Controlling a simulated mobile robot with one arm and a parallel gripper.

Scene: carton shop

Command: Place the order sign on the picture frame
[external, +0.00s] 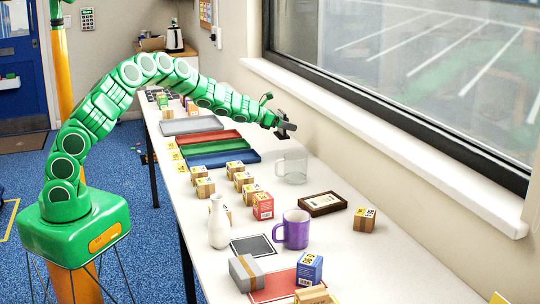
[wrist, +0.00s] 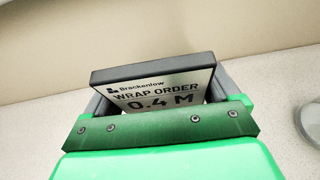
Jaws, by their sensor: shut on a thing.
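The order sign (wrist: 155,92) is a dark-edged plate with a white face reading "Brackenlow WRAP ORDER 0.4 M". It sits between the fingers of my gripper (wrist: 160,100), which is shut on it. In the external view my gripper (external: 284,126) is over the far right part of the table, close to the wall; the sign there is small and dark. The frame is not visible in the wrist view.
A clear glass mug (external: 292,168) stands between my gripper and the frame. A purple mug (external: 294,230), a white vase (external: 218,225) and several small cartons (external: 364,220) stand around the frame. Coloured trays (external: 222,158) lie left of my gripper. The window wall borders the right.

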